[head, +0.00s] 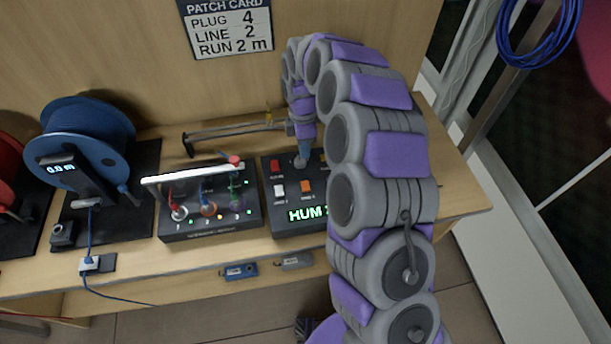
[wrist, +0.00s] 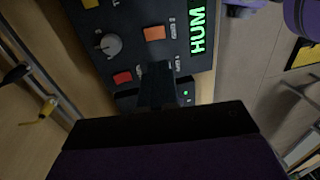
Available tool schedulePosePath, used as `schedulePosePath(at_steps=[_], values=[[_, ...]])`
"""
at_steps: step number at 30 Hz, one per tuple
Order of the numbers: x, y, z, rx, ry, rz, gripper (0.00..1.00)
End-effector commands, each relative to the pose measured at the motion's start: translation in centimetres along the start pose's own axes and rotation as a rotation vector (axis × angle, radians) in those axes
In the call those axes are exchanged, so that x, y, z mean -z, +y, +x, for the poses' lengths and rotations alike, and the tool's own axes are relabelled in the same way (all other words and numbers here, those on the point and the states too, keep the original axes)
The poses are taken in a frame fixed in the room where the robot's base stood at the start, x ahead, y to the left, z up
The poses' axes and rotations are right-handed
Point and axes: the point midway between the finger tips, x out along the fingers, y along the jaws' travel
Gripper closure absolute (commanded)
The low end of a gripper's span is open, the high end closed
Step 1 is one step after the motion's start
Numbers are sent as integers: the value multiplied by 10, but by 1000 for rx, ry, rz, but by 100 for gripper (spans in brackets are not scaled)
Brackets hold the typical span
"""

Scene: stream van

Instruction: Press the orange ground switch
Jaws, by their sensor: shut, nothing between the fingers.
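The black control box (head: 262,178) sits on the bench with a red switch (head: 275,165), a white switch (head: 279,190), an orange switch (head: 306,186) and a green "HUM" display (head: 301,214). The orange switch also shows in the wrist view (wrist: 154,33), uncovered, above the dark fingers. A grey knob (wrist: 108,45) and the red switch (wrist: 122,77) lie to its left. My gripper (wrist: 158,70) is shut and empty, pointing at the box. Its fingers cover the area where the white switch sits. In the head view it hangs over the back of the box; contact cannot be told.
Left of the box stands a patch unit (head: 210,228) with coloured plugs and a white bar (head: 193,174). A blue cable reel (head: 85,135) is further left. A dark rail (head: 230,131) lies behind. The bench is clear to the right, beyond my arm.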

Motion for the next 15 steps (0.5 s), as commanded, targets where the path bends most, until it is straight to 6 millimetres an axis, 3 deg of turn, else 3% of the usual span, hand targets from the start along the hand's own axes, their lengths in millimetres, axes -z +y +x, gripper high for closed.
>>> schedulePosePath(at_steps=[15], values=[[-2,-2,8,5,0,-1,100]])
